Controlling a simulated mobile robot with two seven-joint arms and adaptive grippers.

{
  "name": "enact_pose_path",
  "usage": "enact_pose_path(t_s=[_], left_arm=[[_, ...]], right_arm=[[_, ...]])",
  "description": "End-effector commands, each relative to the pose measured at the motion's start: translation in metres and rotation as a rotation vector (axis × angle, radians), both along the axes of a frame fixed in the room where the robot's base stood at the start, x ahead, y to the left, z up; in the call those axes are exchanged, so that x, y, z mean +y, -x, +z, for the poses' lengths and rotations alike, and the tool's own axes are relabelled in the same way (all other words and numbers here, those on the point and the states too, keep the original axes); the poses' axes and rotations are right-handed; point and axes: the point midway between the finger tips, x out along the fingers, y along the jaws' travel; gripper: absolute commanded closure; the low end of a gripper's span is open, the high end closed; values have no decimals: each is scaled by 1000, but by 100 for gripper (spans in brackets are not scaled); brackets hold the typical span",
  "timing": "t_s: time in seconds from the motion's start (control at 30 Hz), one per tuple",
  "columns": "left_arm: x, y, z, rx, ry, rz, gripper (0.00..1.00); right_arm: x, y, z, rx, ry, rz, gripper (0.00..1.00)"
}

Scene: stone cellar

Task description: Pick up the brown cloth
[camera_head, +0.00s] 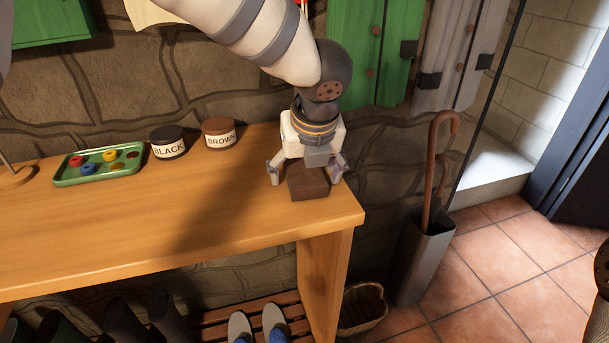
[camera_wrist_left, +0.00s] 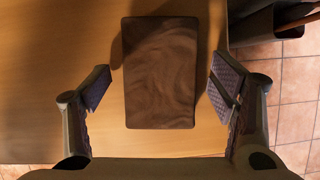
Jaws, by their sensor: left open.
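The brown cloth (camera_head: 309,184) looks like a dark brown folded block. It lies on the right end of the wooden table (camera_head: 200,229), near its edge. In the left wrist view the cloth (camera_wrist_left: 160,72) is an upright rectangle in the middle. My left gripper (camera_head: 307,177) points down over the cloth. Its fingers (camera_wrist_left: 165,88) are open, one on each side of the cloth, with a gap on both sides. My right gripper is not in view.
A black tin (camera_head: 168,143) and a brown tin (camera_head: 219,133) stand left of the gripper. A green paint tray (camera_head: 97,164) lies further left. An umbrella stand (camera_head: 424,258) with a cane is right of the table. Slippers (camera_head: 257,326) sit below.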

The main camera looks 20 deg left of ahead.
Motion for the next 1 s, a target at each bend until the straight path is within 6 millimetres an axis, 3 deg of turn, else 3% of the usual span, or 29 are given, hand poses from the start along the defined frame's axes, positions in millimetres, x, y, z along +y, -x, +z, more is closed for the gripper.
enact_pose_path(t_s=[0.07, 0.3, 0.67, 0.8, 1.0], left_arm=[[0, 0, 0, 1, 0, 0, 22], [1, 0, -1, 3, -1, 1, 74], [1, 1, -2, 9, -3, 2, 74], [1, 0, 38, -3, 2, 2, 74], [-27, 39, 100, -14, 0, -2, 74]], right_arm=[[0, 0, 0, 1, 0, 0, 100], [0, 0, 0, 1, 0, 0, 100], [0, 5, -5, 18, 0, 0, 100], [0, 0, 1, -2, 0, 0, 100], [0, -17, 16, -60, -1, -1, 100]])
